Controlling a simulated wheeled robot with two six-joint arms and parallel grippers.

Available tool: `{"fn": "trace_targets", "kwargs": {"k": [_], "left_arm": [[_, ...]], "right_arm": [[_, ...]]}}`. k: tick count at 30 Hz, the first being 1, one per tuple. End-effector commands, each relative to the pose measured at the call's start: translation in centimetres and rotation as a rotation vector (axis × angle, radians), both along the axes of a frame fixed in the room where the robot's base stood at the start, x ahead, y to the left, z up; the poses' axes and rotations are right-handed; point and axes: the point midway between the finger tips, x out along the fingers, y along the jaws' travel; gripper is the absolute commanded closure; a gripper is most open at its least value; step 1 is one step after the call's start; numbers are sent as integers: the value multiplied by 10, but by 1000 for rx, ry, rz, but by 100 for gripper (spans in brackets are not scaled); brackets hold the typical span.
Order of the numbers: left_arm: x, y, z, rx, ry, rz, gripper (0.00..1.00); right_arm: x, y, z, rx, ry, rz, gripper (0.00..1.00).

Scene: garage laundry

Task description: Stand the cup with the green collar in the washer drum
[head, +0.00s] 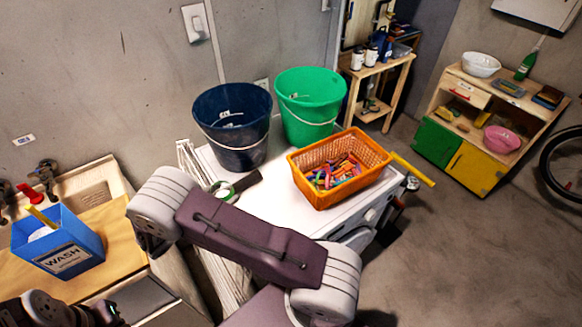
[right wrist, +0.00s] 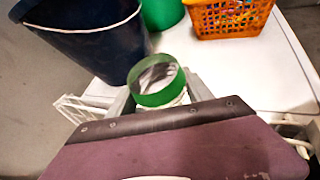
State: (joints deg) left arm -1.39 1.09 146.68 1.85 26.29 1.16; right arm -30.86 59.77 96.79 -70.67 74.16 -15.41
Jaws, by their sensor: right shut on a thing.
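The cup with the green collar (right wrist: 157,82) is in the right wrist view, its open rim facing the camera. In the head view its green rim (head: 222,191) shows just behind my right arm. My right gripper (right wrist: 158,98) is shut on the cup, a finger at each side, over or near the washer top; the exact height is unclear. The white washer (head: 268,206) stands in the middle of the head view. Its front is partly covered by my right arm, and I cannot see into the drum. Part of my left arm (head: 45,310) shows at bottom left; its jaws are unclear.
On the washer stand a navy bucket (head: 233,128), a green bucket (head: 310,105) and an orange basket (head: 338,168) of clothes pegs. A blue WASH box (head: 62,245) stands by the sink at left. Open floor (head: 450,240) lies right of the washer.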

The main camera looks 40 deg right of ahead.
Motion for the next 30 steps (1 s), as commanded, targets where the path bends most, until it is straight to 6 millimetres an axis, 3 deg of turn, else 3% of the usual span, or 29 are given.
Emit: {"fn": "trace_targets", "kwargs": {"k": [12,18,20,24,30], "left_arm": [[0,0,37,0,0,0,75],[0,0,46,0,0,0,75],[0,0,48,0,0,0,75],[0,0,49,0,0,0,75],[0,0,50,0,0,0,75]], "right_arm": [[-18,-134,5,1,6,-8,80],[-22,-178,4,2,3,-6,80],[-23,-188,3,2,4,-5,80],[-22,-184,-21,2,6,-1,80],[-21,-184,-33,2,2,0,80]]}}
